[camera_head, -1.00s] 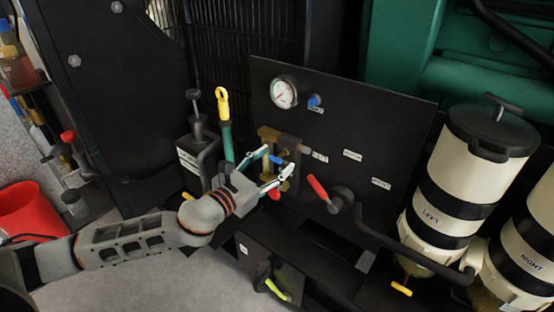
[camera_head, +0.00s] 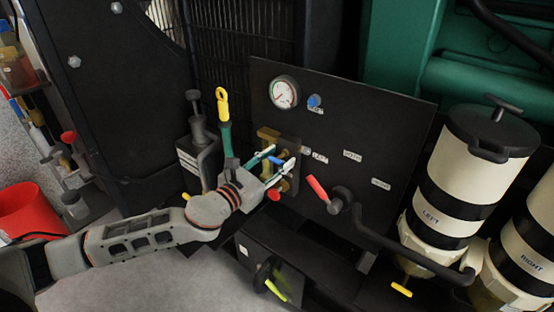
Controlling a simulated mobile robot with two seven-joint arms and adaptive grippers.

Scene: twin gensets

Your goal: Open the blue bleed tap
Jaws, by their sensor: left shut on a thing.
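The blue bleed tap (camera_head: 277,160) is a small blue lever on a brass fitting (camera_head: 268,138) on the black panel. My left gripper (camera_head: 278,167) reaches in from the left and is shut on the blue lever, with one pale finger above it and one below. The fingers partly cover the lever, so its exact angle is hard to read. My right gripper is not in view.
A red-handled lever (camera_head: 317,188) sits just right of my gripper, and a red knob (camera_head: 274,195) just below it. A gauge (camera_head: 284,93) and a blue knob (camera_head: 314,101) are above. Cream filters (camera_head: 447,210) stand at right. A yellow-topped green handle (camera_head: 224,120) rises behind my wrist.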

